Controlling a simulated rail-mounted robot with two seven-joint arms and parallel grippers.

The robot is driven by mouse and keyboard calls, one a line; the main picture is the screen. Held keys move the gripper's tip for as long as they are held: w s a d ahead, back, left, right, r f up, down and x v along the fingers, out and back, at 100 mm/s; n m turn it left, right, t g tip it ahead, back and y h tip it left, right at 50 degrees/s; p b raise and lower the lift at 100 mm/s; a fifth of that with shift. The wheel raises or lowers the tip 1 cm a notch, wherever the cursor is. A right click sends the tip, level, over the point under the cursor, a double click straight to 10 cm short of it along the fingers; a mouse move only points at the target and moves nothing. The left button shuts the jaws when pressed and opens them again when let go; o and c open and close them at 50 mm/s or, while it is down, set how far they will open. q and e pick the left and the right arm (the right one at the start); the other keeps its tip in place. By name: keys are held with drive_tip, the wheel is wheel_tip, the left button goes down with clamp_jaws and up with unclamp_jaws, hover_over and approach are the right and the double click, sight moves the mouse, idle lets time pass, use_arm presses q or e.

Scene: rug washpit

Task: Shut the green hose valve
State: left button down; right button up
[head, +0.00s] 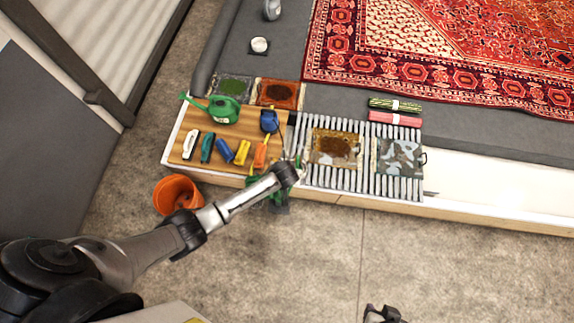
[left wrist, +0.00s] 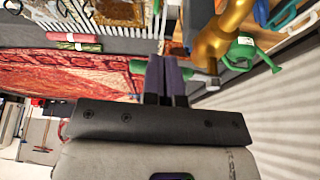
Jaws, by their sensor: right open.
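The green hose valve shows as green parts (head: 254,183) in the head view, at the front edge of the wooden board, partly hidden by my left arm. In the left wrist view a green bar (left wrist: 143,67) runs crosswise behind the fingertips, beside a brass body (left wrist: 222,36). My left gripper (left wrist: 168,62) has its two dark fingers together, pointing at the green bar; I cannot tell whether they touch it. In the head view my left arm reaches to the valve and hides the fingers. My right gripper (head: 381,313) is open and empty at the bottom edge, far from the valve.
An orange bucket (head: 175,192) stands on the floor at left. A red rug (head: 440,50) lies behind.

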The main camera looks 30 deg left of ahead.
use_arm(q)
drive_tip(key=shift+w+n+y, duration=0.3)
drive_tip(key=shift+w+n, duration=0.15)
drive_tip(key=shift+n, duration=0.25)
use_arm(e)
drive_tip(key=shift+a+r, duration=0.1)
drive_tip(key=shift+r, duration=0.15)
use_arm(q)
drive_tip(key=shift+a+p, duration=0.25)
drive_tip(key=shift+p, duration=0.05)
use_arm(e)
drive_tip(key=shift+r, duration=0.15)
use_arm(q)
drive_tip(key=s+d+r+p, duration=0.2)
drive_tip(key=s+r+p, duration=0.2)
drive_tip(key=s+r, duration=0.3)
wheel_tip(320, 180, up, 2)
drive_tip(key=shift+d+r, duration=0.2)
drive_tip(key=shift+d, duration=0.05)
use_arm(e)
drive_tip(key=v, duration=0.4)
drive_tip(key=shift+d+r, duration=0.25)
